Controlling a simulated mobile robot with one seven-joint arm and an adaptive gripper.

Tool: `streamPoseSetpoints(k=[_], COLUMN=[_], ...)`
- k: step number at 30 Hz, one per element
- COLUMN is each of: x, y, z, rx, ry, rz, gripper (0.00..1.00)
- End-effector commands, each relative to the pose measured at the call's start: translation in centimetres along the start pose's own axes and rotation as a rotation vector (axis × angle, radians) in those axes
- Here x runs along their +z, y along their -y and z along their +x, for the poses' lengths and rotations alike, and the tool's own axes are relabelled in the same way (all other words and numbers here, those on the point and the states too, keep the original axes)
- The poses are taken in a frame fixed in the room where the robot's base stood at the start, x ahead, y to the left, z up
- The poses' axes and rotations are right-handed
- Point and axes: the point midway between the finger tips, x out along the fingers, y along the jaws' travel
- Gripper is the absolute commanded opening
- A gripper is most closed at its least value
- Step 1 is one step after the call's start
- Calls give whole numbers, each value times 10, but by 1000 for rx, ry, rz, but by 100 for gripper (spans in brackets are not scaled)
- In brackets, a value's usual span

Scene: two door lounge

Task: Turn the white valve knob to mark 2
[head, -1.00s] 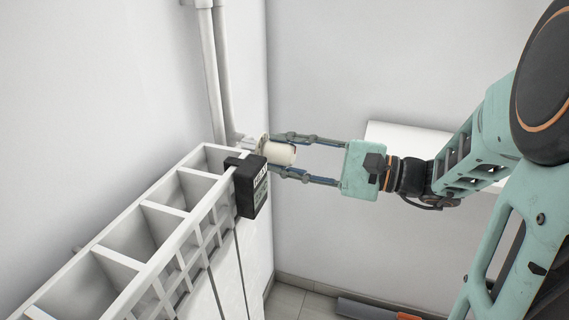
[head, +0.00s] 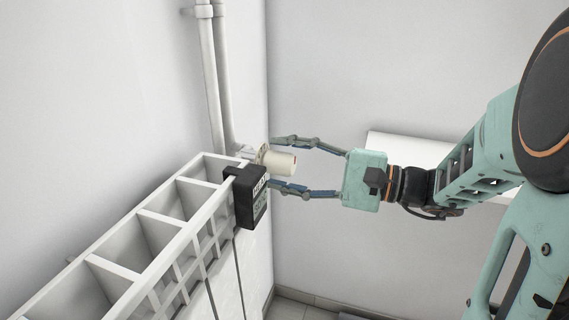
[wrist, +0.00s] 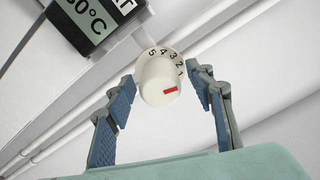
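The white valve knob (head: 278,162) sticks out at the end of the radiator, at the foot of a pipe. In the wrist view the knob (wrist: 158,82) shows its end face with a red mark toward the lower right. The numbers 5 to 1 run around its collar, and the red mark lies nearest the 1 end, not at 2. My gripper (head: 282,165) is open, one finger on each side of the knob. In the wrist view my gripper (wrist: 160,88) shows gaps between both blue finger pads and the knob.
A black thermometer display (head: 247,194) hangs on the radiator's near corner, close to the lower finger; it also shows in the wrist view (wrist: 92,22). The white radiator (head: 140,262) runs along the left wall. A vertical pipe (head: 215,80) rises behind the knob. A white box-like object (head: 405,148) stands behind my arm.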

Motion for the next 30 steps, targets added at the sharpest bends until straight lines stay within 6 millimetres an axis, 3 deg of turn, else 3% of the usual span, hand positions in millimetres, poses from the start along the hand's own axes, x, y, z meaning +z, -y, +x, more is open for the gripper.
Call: streamPoseSetpoints(k=[10,24,30], x=[-1,-1,0], y=[0,0,0], z=[-11,-102,-119], rx=[-2,-1,-1], ry=[-4,-4,-1], rz=[0,0,0], gripper=[49,49,49])
